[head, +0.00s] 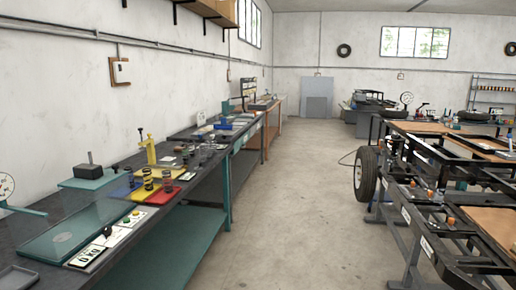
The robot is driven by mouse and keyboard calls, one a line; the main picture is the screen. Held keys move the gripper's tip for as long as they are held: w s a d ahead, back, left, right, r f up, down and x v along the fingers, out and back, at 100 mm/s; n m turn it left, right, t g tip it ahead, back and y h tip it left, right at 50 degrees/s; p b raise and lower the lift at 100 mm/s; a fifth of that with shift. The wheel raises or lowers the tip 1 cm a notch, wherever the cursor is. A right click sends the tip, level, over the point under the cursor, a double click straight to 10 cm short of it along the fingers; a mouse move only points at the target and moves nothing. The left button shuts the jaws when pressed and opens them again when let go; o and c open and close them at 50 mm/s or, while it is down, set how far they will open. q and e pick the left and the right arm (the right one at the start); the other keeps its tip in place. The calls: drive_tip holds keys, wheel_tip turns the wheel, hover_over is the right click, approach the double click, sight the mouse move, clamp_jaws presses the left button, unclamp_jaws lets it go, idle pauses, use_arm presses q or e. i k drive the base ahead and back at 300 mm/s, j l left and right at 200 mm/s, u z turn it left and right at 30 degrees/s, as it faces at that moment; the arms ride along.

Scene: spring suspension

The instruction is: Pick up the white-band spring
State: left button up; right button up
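Several dark coil springs stand upright on coloured pads on the left workbench in the head view. One spring (148,179) stands near the yellow pad (143,194), and another spring (167,181) stands by the red pad (162,196). A smaller dark spring-like piece (131,179) is at the blue pad (120,191). The bands are too small to tell which spring has the white one. Neither of my grippers is in view.
The workbench (205,172) runs along the left wall. The concrete floor (290,190) is clear. A vehicle frame with a wheel (366,174) is at right.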

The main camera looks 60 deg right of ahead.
sight(191, 154)
drive_tip(key=z, duration=1.6)
drive_tip(key=i+l+z, duration=0.2)
drive_tip(key=i, duration=0.2)
drive_tip(key=i+l+z, duration=0.3)
drive_tip(key=i, duration=0.8)
drive_tip(key=i+z, duration=0.3)
drive_tip(key=i, duration=0.8)
drive_tip(key=i+u, duration=0.1)
drive_tip(key=i, duration=0.4)
drive_tip(key=i+l+u, duration=0.1)
drive_tip(key=i, duration=0.4)
drive_tip(key=i+l+u, duration=0.1)
drive_tip(key=i, duration=0.4)
drive_tip(key=i+l+u, duration=0.15)
drive_tip(key=i, duration=0.35)
